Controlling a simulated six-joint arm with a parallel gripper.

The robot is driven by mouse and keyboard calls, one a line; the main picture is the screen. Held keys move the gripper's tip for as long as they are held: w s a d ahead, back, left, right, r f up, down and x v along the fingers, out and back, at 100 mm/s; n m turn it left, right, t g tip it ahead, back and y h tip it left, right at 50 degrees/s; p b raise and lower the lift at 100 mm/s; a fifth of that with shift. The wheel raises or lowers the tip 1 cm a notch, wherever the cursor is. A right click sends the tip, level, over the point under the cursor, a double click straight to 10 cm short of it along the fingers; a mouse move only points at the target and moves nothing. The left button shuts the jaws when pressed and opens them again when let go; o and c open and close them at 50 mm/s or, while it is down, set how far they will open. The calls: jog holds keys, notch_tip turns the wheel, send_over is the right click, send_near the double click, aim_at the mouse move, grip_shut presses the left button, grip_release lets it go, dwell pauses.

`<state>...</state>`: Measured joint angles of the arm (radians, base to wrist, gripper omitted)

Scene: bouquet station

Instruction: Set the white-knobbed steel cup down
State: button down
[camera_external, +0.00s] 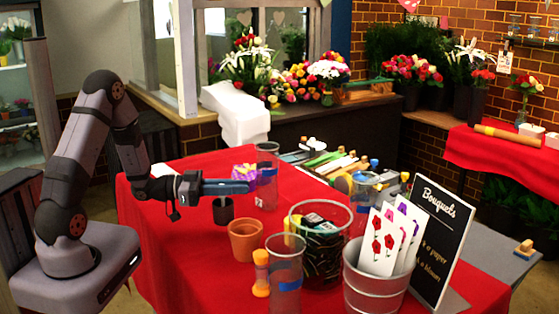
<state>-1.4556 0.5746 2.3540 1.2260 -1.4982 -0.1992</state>
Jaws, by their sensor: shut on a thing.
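My gripper (240,187) is level above the left part of the red-covered table, pointing right. A small dark grey cup (223,212) is right below it, upright. A thin pale stem rises from the cup to the jaws, and my gripper is shut on it. The white knob itself is hidden by the jaws. The cup is close to the red cloth (190,250); I cannot tell whether its base touches it.
A terracotta pot (245,240) stands just in front of the cup, and a clear tall glass (267,165) just right of it. A purple-and-yellow gift box (243,171) is behind. An orange-capped hourglass-like piece (261,273) and a metal bucket (375,285) stand nearer. Cloth left of the cup is bare.

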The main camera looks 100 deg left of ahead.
aim_at(221, 201)
jog(key=shift+f, duration=1.95)
jog(key=shift+f, duration=0.15)
jog(key=shift+f, duration=0.1)
jog(key=c, duration=1.7)
grip_release()
jog(key=b+v, duration=0.1)
jog(key=v, duration=0.5)
jog(key=shift+a+b, duration=0.1)
jog(key=shift+b, duration=0.3)
jog(key=shift+v, duration=0.8)
